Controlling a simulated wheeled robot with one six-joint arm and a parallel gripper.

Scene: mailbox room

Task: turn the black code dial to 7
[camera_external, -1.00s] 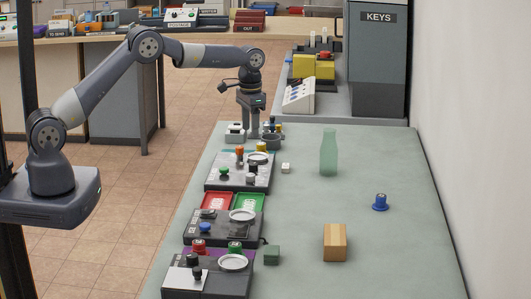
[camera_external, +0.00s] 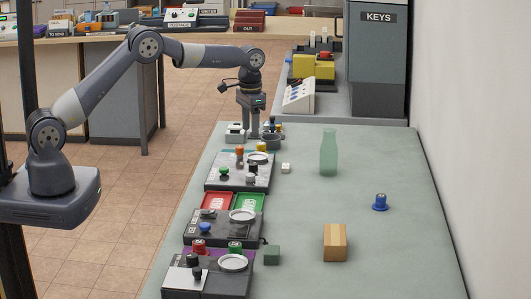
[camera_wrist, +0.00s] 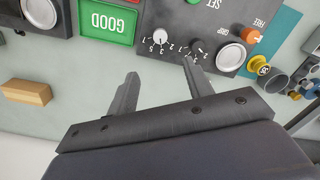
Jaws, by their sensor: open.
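A dark panel (camera_external: 240,172) on the green-grey table carries a black dial (camera_external: 253,168) and a white dial (camera_external: 251,177). The wrist view shows them upside down: the black dial (camera_wrist: 197,46) and the white dial (camera_wrist: 160,37), each with small numbers around it. I cannot read the black dial's setting. My gripper (camera_external: 262,137) is beyond this panel in the outside view. In the wrist view its fingers (camera_wrist: 161,68) are apart and empty, the right fingertip overlapping the area just below the black dial. I see no contact with the dial.
A grey cup (camera_wrist: 274,81) and a yellow knob (camera_wrist: 259,65) stand near the panel. An orange knob (camera_wrist: 252,36) and a round plate (camera_wrist: 231,57) are on it.

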